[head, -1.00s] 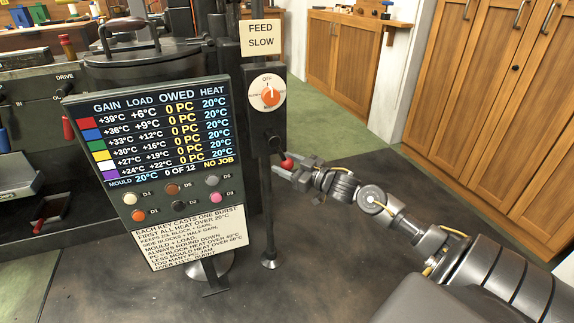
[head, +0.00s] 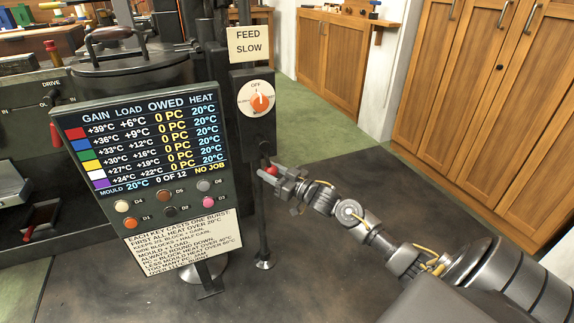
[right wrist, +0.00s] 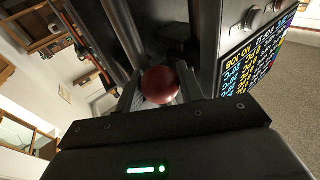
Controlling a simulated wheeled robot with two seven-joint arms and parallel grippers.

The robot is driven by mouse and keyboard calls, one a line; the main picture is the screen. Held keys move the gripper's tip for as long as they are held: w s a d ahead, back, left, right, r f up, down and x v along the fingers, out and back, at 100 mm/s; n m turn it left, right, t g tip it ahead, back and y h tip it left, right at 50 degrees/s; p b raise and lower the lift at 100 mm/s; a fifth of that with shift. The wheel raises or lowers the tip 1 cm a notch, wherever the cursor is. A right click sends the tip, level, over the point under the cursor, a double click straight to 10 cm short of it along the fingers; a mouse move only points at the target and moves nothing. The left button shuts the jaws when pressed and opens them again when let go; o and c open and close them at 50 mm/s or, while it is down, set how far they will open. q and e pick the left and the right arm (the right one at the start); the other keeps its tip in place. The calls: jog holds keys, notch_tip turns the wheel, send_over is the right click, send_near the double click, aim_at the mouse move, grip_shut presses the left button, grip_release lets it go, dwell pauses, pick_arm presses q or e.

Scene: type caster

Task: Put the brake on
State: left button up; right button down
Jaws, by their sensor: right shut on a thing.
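A lever with a round red knob (head: 271,170) comes off the dark post box below the feed dial (head: 257,99). My right gripper (head: 272,175) is shut on this red knob, with a finger on either side of it. In the right wrist view the red knob (right wrist: 160,85) sits between the two fingers. The lever's stem is mostly hidden behind the knob and fingers. No label reading brake is legible. My left gripper is not in view.
A display panel (head: 145,150) with coloured rows and several buttons stands just left of the lever. A sign (head: 249,44) reads "FEED SLOW". A drive lever (head: 50,75) is at the far left. Wooden cabinets (head: 480,80) stand at the right. The floor between is clear.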

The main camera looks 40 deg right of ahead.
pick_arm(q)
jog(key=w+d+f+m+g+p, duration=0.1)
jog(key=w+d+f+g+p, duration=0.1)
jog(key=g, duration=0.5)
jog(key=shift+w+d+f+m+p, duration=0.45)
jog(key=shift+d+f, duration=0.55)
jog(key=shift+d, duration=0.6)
pick_arm(e)
jog(key=w+a+m+t+h, duration=0.1)
jog(key=a+m+t+h, duration=0.1)
jog(key=a+m+t, duration=0.2)
jog(key=shift+w+a+r+m, duration=0.4)
jog(key=shift+a+m, duration=0.85)
jog(key=shift+m, duration=0.85)
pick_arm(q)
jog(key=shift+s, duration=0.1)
pick_arm(e)
jog(key=shift+h, duration=0.4)
jog(key=c, duration=0.9)
grip_release()
jog(key=shift+a, duration=0.1)
